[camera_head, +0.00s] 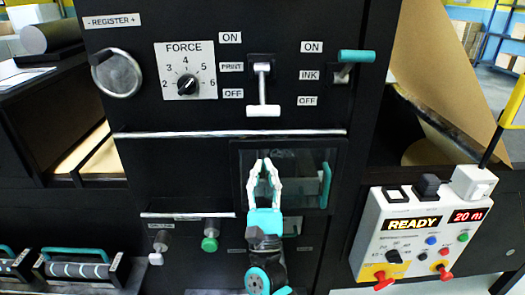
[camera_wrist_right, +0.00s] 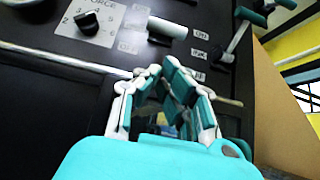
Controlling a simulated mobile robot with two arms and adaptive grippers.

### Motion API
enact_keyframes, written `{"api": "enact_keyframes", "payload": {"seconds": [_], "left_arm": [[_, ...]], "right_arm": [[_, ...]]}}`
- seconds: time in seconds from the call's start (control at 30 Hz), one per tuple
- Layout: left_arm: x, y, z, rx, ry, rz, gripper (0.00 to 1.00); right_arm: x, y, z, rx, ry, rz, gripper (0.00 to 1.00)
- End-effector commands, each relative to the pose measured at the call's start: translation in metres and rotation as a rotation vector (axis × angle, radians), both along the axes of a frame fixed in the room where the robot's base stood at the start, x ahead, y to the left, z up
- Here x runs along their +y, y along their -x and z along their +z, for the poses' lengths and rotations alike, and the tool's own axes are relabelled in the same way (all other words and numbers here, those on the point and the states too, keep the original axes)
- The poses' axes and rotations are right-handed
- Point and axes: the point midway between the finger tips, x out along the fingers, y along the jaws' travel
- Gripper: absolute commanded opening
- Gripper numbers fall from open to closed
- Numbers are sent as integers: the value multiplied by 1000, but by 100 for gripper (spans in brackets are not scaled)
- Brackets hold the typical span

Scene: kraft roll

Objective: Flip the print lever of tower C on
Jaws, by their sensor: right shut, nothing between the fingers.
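The print lever (camera_head: 263,109) has a white bar handle on a metal stem. It hangs down beside the OFF label, below the PRINT and ON labels on the black panel. In the right wrist view its white handle (camera_wrist_right: 168,27) shows above the fingertips. My right gripper (camera_head: 265,164) is shut and empty, its white-and-teal fingers pointing up below the lever, in front of a small window. It also shows in the right wrist view (camera_wrist_right: 166,72), apart from the handle. My left gripper is not in view. No tower letter is readable.
The ink lever (camera_head: 356,56) with a teal handle is up near ON, right of the print lever. A FORCE dial (camera_head: 187,85) and a round register knob (camera_head: 117,74) are to the left. A metal rail (camera_head: 200,134) runs below. A control box (camera_head: 415,235) reads READY.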

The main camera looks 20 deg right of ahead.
Motion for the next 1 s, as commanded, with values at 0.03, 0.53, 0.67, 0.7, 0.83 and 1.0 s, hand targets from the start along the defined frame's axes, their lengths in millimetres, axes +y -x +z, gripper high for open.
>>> {"api": "enact_keyframes", "payload": {"seconds": [0.03,0.53,0.67,0.7,0.83,1.0], "left_arm": [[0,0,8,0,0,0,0],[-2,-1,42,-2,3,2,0],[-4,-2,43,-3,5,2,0],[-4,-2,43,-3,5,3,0],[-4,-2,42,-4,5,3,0],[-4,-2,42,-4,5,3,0]], "right_arm": [[-1,-5,11,-2,0,-1,0],[-15,-54,64,1,1,0,0],[-16,-57,66,1,0,1,0],[-16,-57,66,1,0,1,0],[-16,-57,65,1,0,1,0],[-16,-56,65,1,0,1,0]]}}
